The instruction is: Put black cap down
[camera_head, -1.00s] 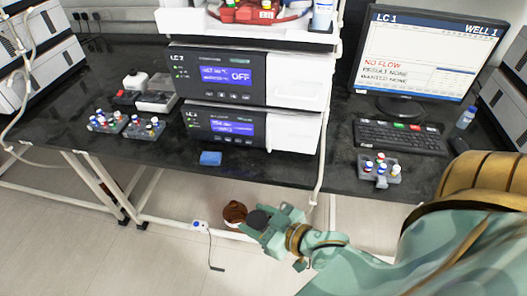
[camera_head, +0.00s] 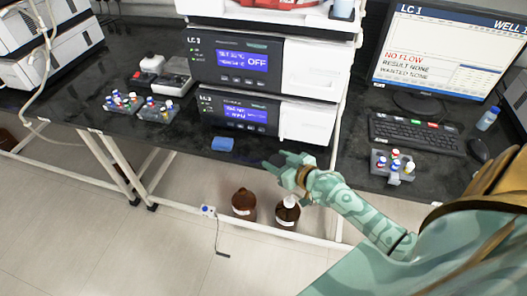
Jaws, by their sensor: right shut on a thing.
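My right gripper (camera_head: 283,163) is over the front edge of the black bench (camera_head: 205,170), below the LC stack. It is shut on the black cap, which is hard to make out against the dark bench top. I cannot tell whether the cap touches the bench. Below the bench edge stand two brown bottles. The left bottle (camera_head: 243,205) shows a brown top, and the right bottle (camera_head: 287,213) has a white top. My left gripper is not in view.
The LC units (camera_head: 310,120) stand behind. Vial racks (camera_head: 157,112) are at left, another rack (camera_head: 393,168) at right by the keyboard (camera_head: 415,134). The bench front between them is mostly clear.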

